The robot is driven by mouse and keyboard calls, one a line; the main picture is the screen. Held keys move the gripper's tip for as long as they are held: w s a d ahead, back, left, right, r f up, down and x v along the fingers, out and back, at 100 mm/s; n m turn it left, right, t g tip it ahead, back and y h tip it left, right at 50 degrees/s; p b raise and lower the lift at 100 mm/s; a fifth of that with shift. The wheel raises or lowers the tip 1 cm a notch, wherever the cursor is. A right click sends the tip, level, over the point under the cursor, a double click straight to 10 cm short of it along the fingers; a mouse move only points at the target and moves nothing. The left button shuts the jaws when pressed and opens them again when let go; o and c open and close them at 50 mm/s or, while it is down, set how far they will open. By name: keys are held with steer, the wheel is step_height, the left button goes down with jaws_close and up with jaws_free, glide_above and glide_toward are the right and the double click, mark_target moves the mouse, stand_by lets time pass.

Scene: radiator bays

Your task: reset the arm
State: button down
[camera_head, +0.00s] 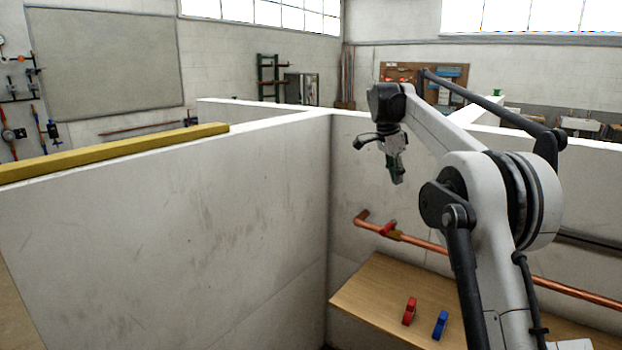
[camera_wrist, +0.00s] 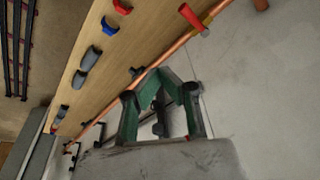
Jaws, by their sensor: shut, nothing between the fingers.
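My arm is raised and bent in the head view, and my gripper (camera_head: 398,178) hangs from its end, pointing down. It is above the wooden shelf and in front of the white bay wall. In the wrist view my gripper (camera_wrist: 160,90) shows green fingers brought together at the tips, with nothing held between them. The fingers are apart from the copper pipe and the shelf.
A copper pipe (camera_head: 436,247) with a red-handled valve (camera_head: 389,228) runs along the wall. A red piece (camera_head: 409,311) and a blue piece (camera_head: 440,325) stand on the wooden shelf (camera_head: 375,298). White partitions (camera_head: 180,220) enclose the bay; a yellow beam (camera_head: 110,152) lies on top.

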steer(key=s+a+r+n+t+y, duration=0.15)
steer(key=s+n, duration=0.25)
steer(key=s, duration=0.9)
steer(key=s+a+r+n+t, duration=0.2)
steer(key=s+r+n, duration=0.15)
steer(key=s, duration=0.95)
steer(key=s+a+f+n+t+b, duration=0.1)
steer(key=s+f+n, duration=0.3)
steer(key=s+f, duration=0.4)
steer(key=s+a+f+n+t+y, duration=0.1)
steer(key=s+f+n, duration=0.2)
steer(key=s+f, duration=0.6)
steer(key=s, duration=0.8)
steer(key=shift+s+f+n+t+b, duration=0.3)
steer(key=shift+n+t+b, duration=0.05)
steer(key=shift+y, duration=0.25)
